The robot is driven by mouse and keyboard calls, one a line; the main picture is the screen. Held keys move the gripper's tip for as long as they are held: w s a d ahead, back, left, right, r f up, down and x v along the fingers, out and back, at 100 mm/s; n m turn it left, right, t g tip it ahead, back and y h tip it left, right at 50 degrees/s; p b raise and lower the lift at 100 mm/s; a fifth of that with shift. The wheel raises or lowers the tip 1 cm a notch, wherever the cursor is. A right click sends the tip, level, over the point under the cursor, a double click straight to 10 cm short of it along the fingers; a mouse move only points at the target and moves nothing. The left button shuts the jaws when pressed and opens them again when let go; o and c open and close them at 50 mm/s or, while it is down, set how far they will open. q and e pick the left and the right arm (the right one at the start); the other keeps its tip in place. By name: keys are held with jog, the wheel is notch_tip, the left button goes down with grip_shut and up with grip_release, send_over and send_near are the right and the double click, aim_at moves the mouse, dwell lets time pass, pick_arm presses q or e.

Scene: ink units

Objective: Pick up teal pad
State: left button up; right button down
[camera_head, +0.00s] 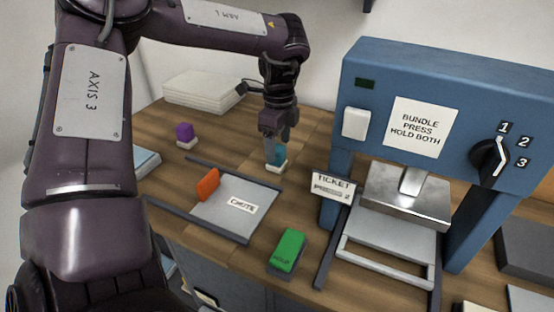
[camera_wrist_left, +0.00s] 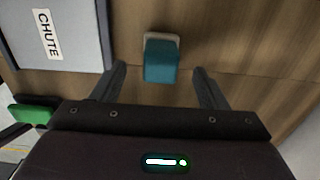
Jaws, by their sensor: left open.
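The teal pad (camera_head: 281,154) is a small teal block on a pale base (camera_head: 277,168), standing on the wooden table behind the chute plate. My left gripper (camera_head: 270,148) comes down from above at the pad, and its fingers partly hide it in the head view. In the left wrist view the teal pad (camera_wrist_left: 161,62) lies ahead of and between the two spread fingers of my left gripper (camera_wrist_left: 163,88). The gripper is open and a gap shows on each side of the pad. My right gripper is not in view.
A purple block (camera_head: 184,132) is at the left. A green HOLD button (camera_head: 288,250) is in front. The blue press (camera_head: 390,75) stands close on the right. White sheets (camera_head: 200,90) lie at the back.

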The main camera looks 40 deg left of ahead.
aim_at(279, 148)
pick_arm(q)
notch_tip(279, 148, down, 5)
jog(key=shift+f, duration=0.1)
jog(key=c, duration=1.1)
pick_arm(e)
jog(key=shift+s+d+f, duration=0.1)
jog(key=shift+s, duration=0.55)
